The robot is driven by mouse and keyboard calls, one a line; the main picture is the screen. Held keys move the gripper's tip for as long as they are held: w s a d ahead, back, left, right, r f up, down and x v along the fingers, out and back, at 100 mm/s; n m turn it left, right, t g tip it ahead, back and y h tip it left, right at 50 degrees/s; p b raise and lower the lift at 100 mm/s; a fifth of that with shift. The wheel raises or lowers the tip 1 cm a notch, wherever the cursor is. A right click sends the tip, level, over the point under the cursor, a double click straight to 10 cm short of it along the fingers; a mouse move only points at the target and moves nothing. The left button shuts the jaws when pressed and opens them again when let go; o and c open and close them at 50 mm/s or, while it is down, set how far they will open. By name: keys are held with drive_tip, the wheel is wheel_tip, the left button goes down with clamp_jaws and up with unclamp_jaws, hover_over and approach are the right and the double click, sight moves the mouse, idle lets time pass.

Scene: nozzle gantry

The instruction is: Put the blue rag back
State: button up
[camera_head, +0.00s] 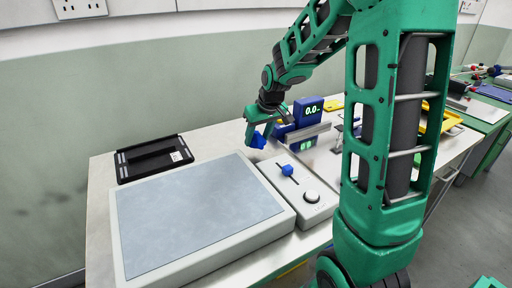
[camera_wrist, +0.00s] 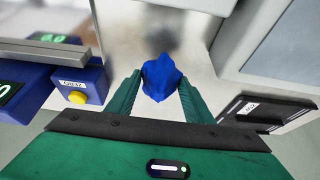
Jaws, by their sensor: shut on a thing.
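My gripper (camera_head: 263,130) is shut on the blue rag (camera_head: 258,141) and holds it above the pale bench, behind the grey panel's back right corner. In the wrist view the rag (camera_wrist: 162,78) is a crumpled blue bundle between the two green fingertips, with a blurred shadow on the bench beyond it. I cannot tell its exact height above the bench. A black tray (camera_head: 152,158) with a white label lies at the back left of the bench; it also shows in the wrist view (camera_wrist: 268,112) at the right.
A large flat grey panel (camera_head: 190,212) fills the front left. Beside it is a control box (camera_head: 300,190) with a blue slider and a round knob. A blue device (camera_head: 308,111) reading 0.0 stands right of my gripper. A yellow tray (camera_head: 434,126) is farther right.

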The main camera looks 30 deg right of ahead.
sight(258, 146)
drive_tip(key=shift+d+f, duration=0.1)
drive_tip(key=shift+f, duration=1.95)
drive_tip(key=shift+f, duration=0.1)
drive_tip(key=o, duration=1)
drive_tip(key=v, duration=1.2)
drive_tip(key=shift+s, duration=0.1)
drive_tip(key=s+m, duration=0.1)
drive_tip(key=s, duration=0.4)
drive_tip(key=s+d+m+g, duration=0.1)
drive_tip(key=s, duration=0.3)
drive_tip(key=s+d+m+g, duration=0.1)
drive_tip(key=s, duration=0.4)
drive_tip(key=shift+s+d+f, duration=0.2)
drive_tip(key=shift+s+f, duration=0.1)
drive_tip(key=s+f+m+g, duration=0.1)
drive_tip(key=s, duration=0.4)
drive_tip(key=s+f+m, duration=0.1)
drive_tip(key=s, duration=0.5)
drive_tip(key=s+a+m+g, duration=0.1)
drive_tip(key=s, duration=0.4)
drive_tip(key=shift+s+f+g, duration=0.25)
drive_tip(key=shift+f+g, duration=0.05)
drive_tip(key=shift+f, duration=0.1)
